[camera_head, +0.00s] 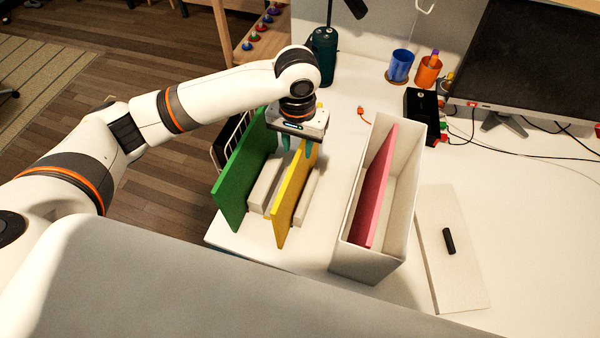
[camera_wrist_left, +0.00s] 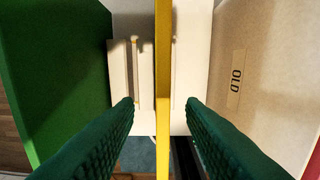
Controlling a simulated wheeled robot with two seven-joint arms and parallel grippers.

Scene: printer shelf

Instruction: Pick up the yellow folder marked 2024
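The yellow folder (camera_head: 287,203) stands upright on edge in a white holder on the desk, and no 2024 marking can be read. It also shows edge-on in the wrist view (camera_wrist_left: 163,60). My left gripper (camera_head: 298,148) is over the folder's far end. In the wrist view the two green fingers of my left gripper (camera_wrist_left: 160,102) are open, one on each side of the folder, with a gap on both sides. My right gripper is not in view.
A green folder (camera_head: 240,172) stands to the left. To the right is a white box (camera_head: 369,262) holding a pink folder (camera_head: 376,190); its side reads OLD (camera_wrist_left: 236,78) in the wrist view. A white lid (camera_head: 440,215) lies further right.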

